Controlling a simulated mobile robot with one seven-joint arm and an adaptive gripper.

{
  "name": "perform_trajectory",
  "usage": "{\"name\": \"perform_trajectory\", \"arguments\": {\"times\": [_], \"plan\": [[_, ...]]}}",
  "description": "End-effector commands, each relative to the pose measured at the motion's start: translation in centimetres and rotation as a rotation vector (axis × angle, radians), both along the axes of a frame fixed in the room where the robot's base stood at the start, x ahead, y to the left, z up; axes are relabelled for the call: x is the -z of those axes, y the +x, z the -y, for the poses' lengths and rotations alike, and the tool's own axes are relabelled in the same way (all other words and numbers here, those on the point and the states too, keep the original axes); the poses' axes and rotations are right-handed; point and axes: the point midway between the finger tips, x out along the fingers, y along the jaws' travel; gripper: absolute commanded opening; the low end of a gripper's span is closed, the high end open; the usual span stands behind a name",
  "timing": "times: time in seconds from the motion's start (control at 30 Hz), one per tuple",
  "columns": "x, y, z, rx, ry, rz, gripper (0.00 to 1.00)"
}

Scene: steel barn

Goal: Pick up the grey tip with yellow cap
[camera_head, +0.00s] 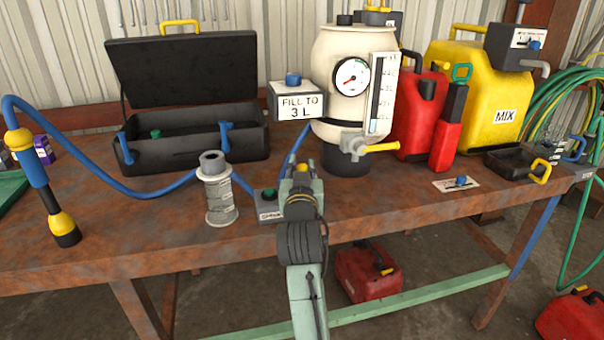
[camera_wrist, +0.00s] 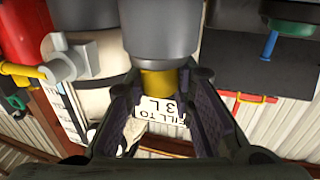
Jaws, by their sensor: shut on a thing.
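The grey tip with yellow cap shows large in the wrist view, its wide grey body (camera_wrist: 160,35) at the top and its narrower yellow part (camera_wrist: 158,82) between the fingers. My gripper (camera_wrist: 160,88) is shut on the yellow part, one dark finger on each side. In the head view my gripper (camera_head: 302,172) is over the bench, in front of the white tank. Only a small bit of yellow shows there between the fingers; the grey body is mostly hidden by my gripper. I cannot tell whether the tip touches anything.
A white tank (camera_head: 345,75) with a gauge and a "FILL TO 3 L" box (camera_head: 298,102) stands behind my gripper. An open black toolbox (camera_head: 185,150) and red and yellow cans (camera_head: 470,75) flank the tank.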

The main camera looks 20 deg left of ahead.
Motion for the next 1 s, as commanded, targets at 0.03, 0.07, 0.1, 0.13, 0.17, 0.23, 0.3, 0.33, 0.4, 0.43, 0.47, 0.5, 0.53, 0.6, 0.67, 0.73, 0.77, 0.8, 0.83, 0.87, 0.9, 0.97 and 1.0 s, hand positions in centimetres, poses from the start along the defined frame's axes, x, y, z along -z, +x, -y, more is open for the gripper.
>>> {"name": "perform_trajectory", "arguments": {"times": [0.03,0.07,0.1,0.13,0.17,0.23,0.3,0.33,0.4,0.43,0.47,0.5,0.53,0.6,0.67,0.73,0.77,0.8,0.83,0.87,0.9,0.97,1.0], "plan": [[0.1,0.0,0.0,0.000,-0.001,-0.003,0.00],[0.1,0.0,0.0,0.000,-0.001,-0.003,0.00],[-0.1,0.0,0.0,0.000,-0.001,-0.002,0.00],[-0.2,0.1,0.0,0.000,-0.001,-0.002,0.00],[-0.3,0.0,0.0,0.000,-0.001,-0.002,0.00],[-0.8,0.0,0.0,0.000,0.000,-0.001,0.00],[-1.5,0.0,0.0,-0.001,0.000,0.001,0.00],[-1.8,0.0,0.0,-0.001,0.000,0.001,0.00],[-2.7,0.0,-0.1,-0.002,0.001,0.002,0.00],[-3.2,0.0,-0.1,-0.002,0.001,0.003,0.00],[-3.6,0.0,-0.1,-0.002,0.001,0.003,0.00],[-3.4,-0.8,0.0,-0.003,0.000,0.001,0.00],[-3.4,-1.5,0.1,-0.003,0.001,0.001,0.00],[-3.5,-3.0,0.5,-0.003,0.001,0.001,0.00],[-3.7,-4.3,0.7,-0.002,0.001,0.002,0.00],[-3.8,-6.1,1.1,-0.003,0.002,0.003,0.00],[-4.0,-6.8,1.2,-0.003,0.001,0.003,0.00],[-4.0,-7.9,1.4,-0.004,0.002,0.003,0.00],[-4.1,-8.8,1.5,-0.003,0.002,0.003,0.00],[-4.3,-9.6,1.7,-0.003,0.002,0.003,0.00],[-4.3,-10.6,1.9,-0.003,0.002,0.003,0.00],[-3.8,-10.9,2.0,-0.001,0.002,0.005,0.00],[-3.8,-11.1,2.0,0.000,0.001,0.006,0.00]]}}
